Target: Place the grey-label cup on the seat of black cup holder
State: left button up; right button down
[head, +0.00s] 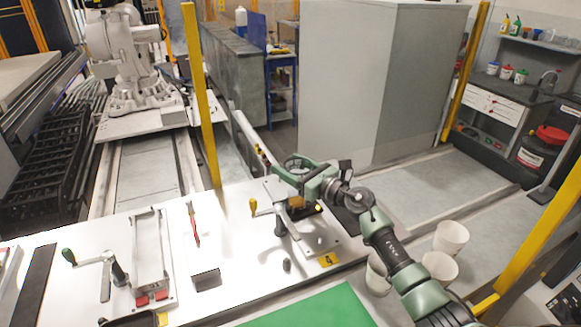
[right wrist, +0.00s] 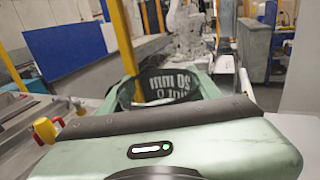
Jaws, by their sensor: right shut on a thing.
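My right arm comes in from the lower right in the head view. Its green gripper (head: 298,168) is over the white table, above a fixture plate with a dark piece (head: 310,210). I cannot tell if this piece is the black cup holder. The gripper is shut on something. In the right wrist view, a dark rounded shape (right wrist: 165,88) with pale upside-down lettering shows within the green frame. I cannot tell if it is the grey-label cup or part of my gripper. My left gripper is out of view.
The white table (head: 235,225) carries a left fixture with a crank (head: 105,258), a red pen-like tool (head: 194,222) and a small dark block (head: 206,279). Whitish containers (head: 451,236) stand beside my right arm. A yellow post (head: 200,100) rises behind the table.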

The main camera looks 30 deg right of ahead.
jog(key=shift+f, duration=0.1)
jog(key=c, duration=0.5)
grip_release()
jog(key=shift+o, duration=0.7)
jog(key=shift+r, duration=0.25)
jog(key=b+v, duration=0.3)
jog(key=v, duration=0.9)
